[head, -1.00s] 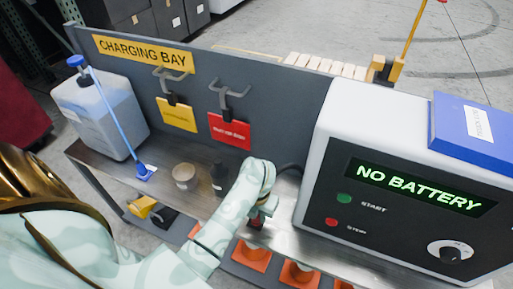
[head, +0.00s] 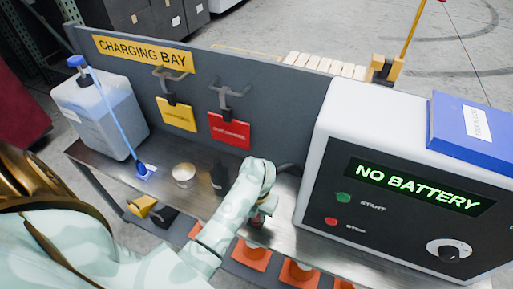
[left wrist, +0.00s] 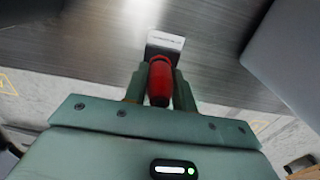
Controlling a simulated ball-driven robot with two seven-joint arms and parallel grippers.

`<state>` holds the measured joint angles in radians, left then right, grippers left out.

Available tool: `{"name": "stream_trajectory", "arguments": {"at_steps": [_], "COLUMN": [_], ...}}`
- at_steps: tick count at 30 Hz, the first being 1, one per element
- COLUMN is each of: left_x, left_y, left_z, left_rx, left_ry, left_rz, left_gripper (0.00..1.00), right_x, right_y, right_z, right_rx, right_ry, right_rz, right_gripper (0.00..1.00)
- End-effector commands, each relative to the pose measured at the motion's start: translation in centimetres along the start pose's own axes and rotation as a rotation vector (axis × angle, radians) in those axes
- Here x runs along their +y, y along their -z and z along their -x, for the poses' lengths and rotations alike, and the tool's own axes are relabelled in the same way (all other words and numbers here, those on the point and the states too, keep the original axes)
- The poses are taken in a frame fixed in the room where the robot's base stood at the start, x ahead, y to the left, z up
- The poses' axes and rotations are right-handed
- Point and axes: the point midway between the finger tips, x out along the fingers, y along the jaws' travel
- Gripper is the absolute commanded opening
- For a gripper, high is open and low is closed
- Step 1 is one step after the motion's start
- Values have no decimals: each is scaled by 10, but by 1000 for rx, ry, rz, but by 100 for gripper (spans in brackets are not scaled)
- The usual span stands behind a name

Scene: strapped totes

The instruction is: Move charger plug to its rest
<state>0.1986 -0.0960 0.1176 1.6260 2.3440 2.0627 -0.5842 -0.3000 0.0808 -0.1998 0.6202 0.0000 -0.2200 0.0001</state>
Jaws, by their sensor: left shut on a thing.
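My left gripper (left wrist: 158,88) is shut on a red plug-like piece, likely the charger plug (left wrist: 160,82), seen between the fingers in the left wrist view. Just beyond it is a dark block with a white label (left wrist: 166,42), on or just above the metal bench; I cannot tell whether the plug touches it. In the head view the left gripper (head: 260,217) is low over the bench, left of the charger, and my wrist hides most of the plug. A dark cable (head: 288,167) shows behind the wrist. I cannot make out which piece is the rest. The right gripper is not in view.
The charger (head: 400,195) reads "NO BATTERY" and stands right of the gripper. A dark bottle (head: 219,178) and a small tub (head: 183,175) stand left of it. A jug (head: 100,115) is farther left. Tags hang on the back panel (head: 270,100). Orange cones (head: 252,257) are below.

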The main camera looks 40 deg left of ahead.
Motion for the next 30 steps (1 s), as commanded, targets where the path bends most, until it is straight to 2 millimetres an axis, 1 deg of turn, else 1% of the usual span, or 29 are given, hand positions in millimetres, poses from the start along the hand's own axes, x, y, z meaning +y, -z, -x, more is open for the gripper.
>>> {"name": "stream_trajectory", "arguments": {"at_steps": [21,22,23,24,30], "left_x": [0,0,0,0,0], "left_y": [0,0,0,0,0], "left_z": [-13,-13,-12,-12,-12], "left_rx": [0,0,0,0,0], "left_ry": [0,0,0,0,0], "left_rz": [-1,-1,-1,-1,-1], "left_gripper": [0,32,40,51,52], "right_x": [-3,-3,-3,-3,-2], "right_y": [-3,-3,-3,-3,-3], "right_z": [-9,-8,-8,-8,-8], "right_rx": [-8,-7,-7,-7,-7], "right_ry": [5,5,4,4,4], "right_rz": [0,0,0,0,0], "right_gripper": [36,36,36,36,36]}}
